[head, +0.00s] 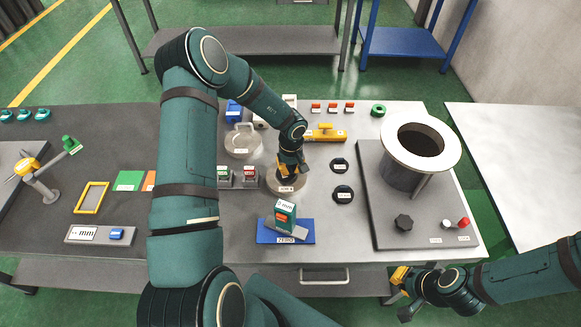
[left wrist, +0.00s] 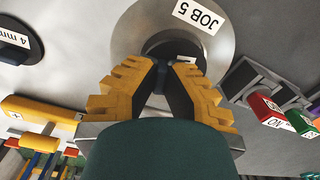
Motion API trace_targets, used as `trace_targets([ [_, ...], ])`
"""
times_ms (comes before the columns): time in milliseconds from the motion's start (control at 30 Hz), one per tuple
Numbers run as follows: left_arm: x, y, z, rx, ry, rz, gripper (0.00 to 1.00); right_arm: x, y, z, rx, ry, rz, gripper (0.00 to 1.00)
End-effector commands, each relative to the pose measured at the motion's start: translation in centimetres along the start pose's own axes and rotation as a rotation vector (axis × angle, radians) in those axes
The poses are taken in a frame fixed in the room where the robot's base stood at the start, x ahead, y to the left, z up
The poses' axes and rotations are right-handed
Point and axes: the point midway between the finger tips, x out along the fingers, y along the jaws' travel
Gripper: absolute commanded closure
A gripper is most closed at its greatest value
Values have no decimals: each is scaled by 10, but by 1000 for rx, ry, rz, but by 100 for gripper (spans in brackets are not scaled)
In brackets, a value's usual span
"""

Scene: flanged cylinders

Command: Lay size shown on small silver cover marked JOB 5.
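The small silver cover marked JOB 5 (head: 273,187) lies flat mid-table; it also fills the top of the left wrist view (left wrist: 135,38). My left gripper (head: 288,172) is directly over it, pointing down. In the left wrist view its fingertips (left wrist: 165,68) are close together on a black disc with a white label, at the cover's centre; the label is unreadable and any gap below is hidden. Two black labelled discs (head: 340,165) (head: 343,195) lie to the right; one reads 4 mm (left wrist: 18,42). A green gauge (head: 282,215) shows a mm label, its digit unclear. My right gripper (head: 398,293) appears open and empty.
A blue ZERO base (head: 268,237) is under the gauge. Small red and green blocks (head: 249,172) stand left of the cover, a larger silver lidded cover (head: 243,144) behind. A big flanged cylinder (head: 385,150) stands on a grey plate at right. A yellow tool (head: 325,135) lies behind.

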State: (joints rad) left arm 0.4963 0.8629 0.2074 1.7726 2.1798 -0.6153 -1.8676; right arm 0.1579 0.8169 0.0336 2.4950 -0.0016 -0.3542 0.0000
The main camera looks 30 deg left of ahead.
Motion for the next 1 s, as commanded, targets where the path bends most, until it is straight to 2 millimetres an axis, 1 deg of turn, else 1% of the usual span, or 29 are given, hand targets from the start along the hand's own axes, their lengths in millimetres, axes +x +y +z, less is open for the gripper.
trace_targets([
  [1000,19,0,0,-1,-1,0,100,4,2,1,0,0,0,100],
])
